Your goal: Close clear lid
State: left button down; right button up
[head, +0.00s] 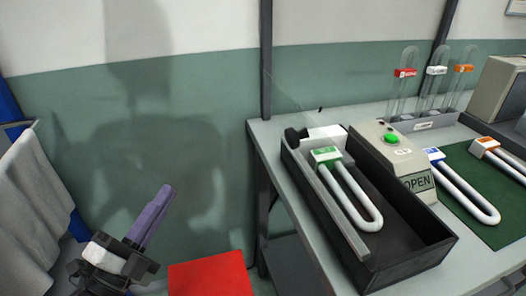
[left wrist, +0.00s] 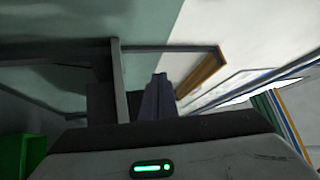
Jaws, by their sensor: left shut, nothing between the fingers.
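A black sealing box (head: 405,262) stands on the grey table at the right of the head view. A white U-shaped tube with a green label (head: 328,155) lies in it. The clear lid (head: 290,92) shows only as faint lines tilted up behind the box, so it appears raised; its outline is hard to make out. The beige control unit beside the box has a green button (head: 392,139) and an OPEN sign (head: 417,183). My left gripper (head: 164,192) is shut and empty, left of the table and well apart from the box. Its fingers (left wrist: 158,88) also show in the left wrist view.
Several labelled tubes stand in a rack (head: 425,124) at the back of the table. Two more U-shaped tubes lie on a green mat (head: 490,230) to the right. A red object (head: 212,274) is low, between my left gripper and the table. A dark post (head: 266,60) rises behind the table.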

pick_arm(q)
notch_tip(320, 180, up, 8)
jog(key=s+d+m+g+h, duration=0.1)
jog(key=d+m+g+h, duration=0.1)
jog(key=m+h, duration=0.7)
jog(key=m+g+h+b, duration=0.1)
jog(key=m+g+h, duration=0.2)
jog(key=m+g, duration=1.45)
send_near(287, 137)
jog(key=shift+s+d+r+m+t+p, duration=0.1)
jog(key=shift+d+r+m+t+p, duration=0.05)
jog(key=shift+d+m+t+p, duration=0.75)
jog(key=shift+d+r+m+t+p, duration=0.15)
jog(key=shift+d+m+t+p, duration=0.5)
jog(key=shift+d, duration=0.6)
jog(key=shift+s+d+r+m+t+p, duration=0.15)
jog(key=shift+d+m+t+p, duration=0.5)
jog(key=shift+d+t, duration=0.35)
pick_arm(e)
jog(key=shift+s+d+r, duration=0.2)
jog(key=shift+d+r, duration=0.35)
jog(key=shift+r, duration=0.3)
pick_arm(q)
jog(key=shift+w+d+r+y, duration=0.1)
jog(key=shift+r+y, duration=0.05)
jog(key=shift+y, duration=0.15)
pick_arm(e)
jog(key=shift+a+r, duration=0.1)
jog(key=shift+a, duration=0.05)
